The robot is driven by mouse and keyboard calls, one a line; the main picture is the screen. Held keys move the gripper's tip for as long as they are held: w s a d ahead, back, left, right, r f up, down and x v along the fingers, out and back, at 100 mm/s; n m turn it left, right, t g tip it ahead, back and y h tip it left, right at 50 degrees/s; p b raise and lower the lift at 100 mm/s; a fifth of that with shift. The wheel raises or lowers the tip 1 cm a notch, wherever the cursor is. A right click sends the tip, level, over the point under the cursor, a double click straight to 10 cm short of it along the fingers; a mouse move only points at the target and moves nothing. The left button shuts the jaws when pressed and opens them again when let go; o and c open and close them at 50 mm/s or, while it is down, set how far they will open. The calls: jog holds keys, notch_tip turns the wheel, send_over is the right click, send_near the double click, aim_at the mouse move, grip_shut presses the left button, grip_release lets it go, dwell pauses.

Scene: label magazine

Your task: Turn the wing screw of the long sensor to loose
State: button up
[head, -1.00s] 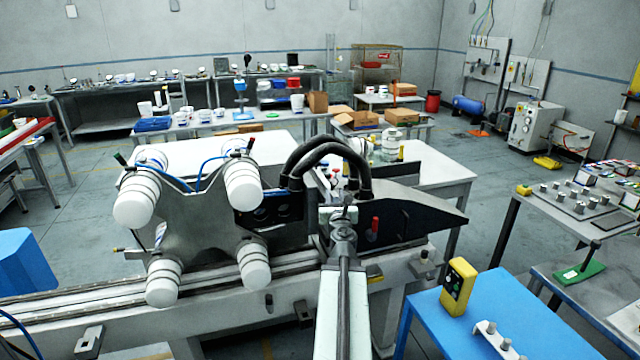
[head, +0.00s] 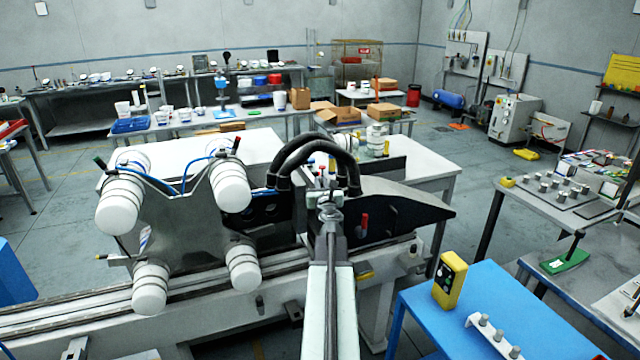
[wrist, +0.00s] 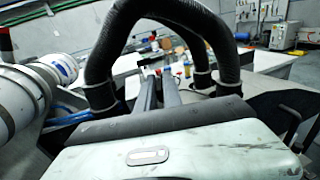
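My gripper (wrist: 160,95) reaches away from me; its two dark fingers run side by side with a narrow gap, and I see nothing held between them. In the head view my gripper (head: 326,188) is small, in front of the black hoses. Small red-topped parts (head: 321,170) show just beyond it, too small to tell as wing screws. A larger red upright part (head: 364,226) stands on the dark plate to the right. I cannot tell which part is the long sensor, and its wing screw is not clearly visible.
Thick black hoses (head: 318,148) arch over my gripper and also show in the wrist view (wrist: 215,35). A metal frame with white rollers (head: 120,213) stands left on the rail machine (head: 200,320). A blue table (head: 490,300) with a yellow box (head: 450,280) is at right.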

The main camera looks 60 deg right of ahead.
grip_shut()
jog(key=shift+d+n+t+y, duration=0.1)
jog(key=shift+n+t+y, duration=0.7)
jog(key=shift+t+y, duration=0.1)
jog(key=o, duration=0.6)
grip_release()
jog(key=v, duration=0.8)
jog(key=shift+w, duration=0.1)
